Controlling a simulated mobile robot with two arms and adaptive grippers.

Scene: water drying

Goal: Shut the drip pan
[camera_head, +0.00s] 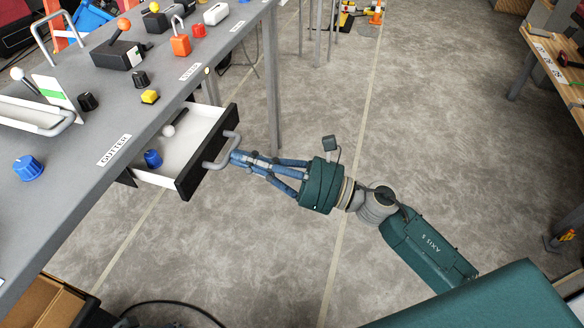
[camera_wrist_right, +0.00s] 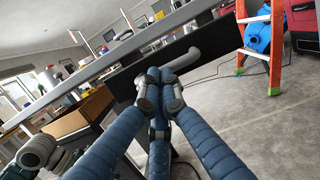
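The drip pan appears to be the open drawer with a white inside (camera_head: 160,178) and a black front, pulled out below the grey worktop. Its grey bar handle (camera_head: 220,152) faces right; the handle also shows in the wrist view (camera_wrist_right: 192,56). My right gripper (camera_head: 236,157) has its blue fingers drawn together at the near end of the handle, seemingly touching it. In the wrist view, the fingertips (camera_wrist_right: 160,85) cover part of the handle, so I cannot tell whether the bar is between them. My left gripper is not in view.
A blue knob (camera_head: 153,158) and a white-balled lever (camera_head: 170,129) are in the drawer. The worktop (camera_head: 120,170) carries knobs, levers and a padlock. A table leg (camera_head: 271,90) stands beyond the drawer. Floor to its right is clear except for my arm.

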